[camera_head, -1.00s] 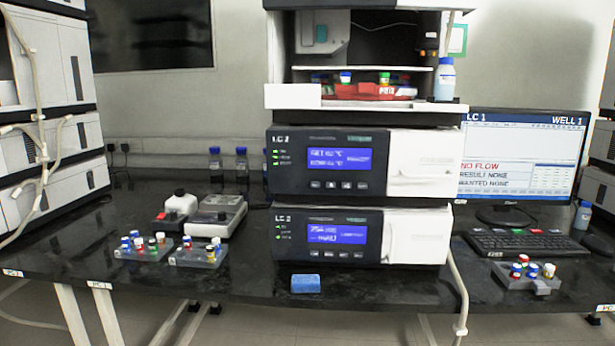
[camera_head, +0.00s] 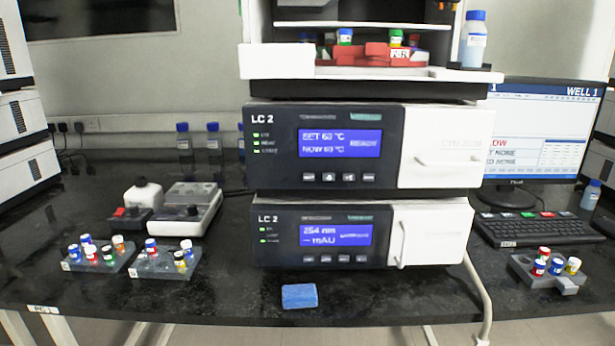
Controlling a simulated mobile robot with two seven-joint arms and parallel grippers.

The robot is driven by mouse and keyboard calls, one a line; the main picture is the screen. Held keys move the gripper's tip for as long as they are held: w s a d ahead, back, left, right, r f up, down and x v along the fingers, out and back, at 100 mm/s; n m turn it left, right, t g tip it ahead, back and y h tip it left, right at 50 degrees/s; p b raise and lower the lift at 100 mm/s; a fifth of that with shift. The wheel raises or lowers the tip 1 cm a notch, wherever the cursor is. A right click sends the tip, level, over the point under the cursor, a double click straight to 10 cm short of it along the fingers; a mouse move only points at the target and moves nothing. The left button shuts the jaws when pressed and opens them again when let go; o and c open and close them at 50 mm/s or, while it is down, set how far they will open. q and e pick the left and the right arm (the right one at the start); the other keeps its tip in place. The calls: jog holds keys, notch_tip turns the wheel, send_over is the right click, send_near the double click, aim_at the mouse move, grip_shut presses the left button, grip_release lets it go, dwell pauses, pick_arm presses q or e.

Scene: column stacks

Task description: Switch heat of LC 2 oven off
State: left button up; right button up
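The LC 2 oven (camera_head: 368,149) is the upper of two stacked modules in the middle. Its blue display reads SET 60 °C, NOW 60 °C and READY, though the digits are slightly blurred. The lower LC 2 module (camera_head: 363,231) shows 254 nm and mAU. Neither of my grippers shows in the head view.
A blue sponge (camera_head: 299,296) lies at the front of the black bench (camera_head: 400,300). Vial racks (camera_head: 166,262) stand left, a keyboard (camera_head: 540,230) and monitor (camera_head: 545,130) right.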

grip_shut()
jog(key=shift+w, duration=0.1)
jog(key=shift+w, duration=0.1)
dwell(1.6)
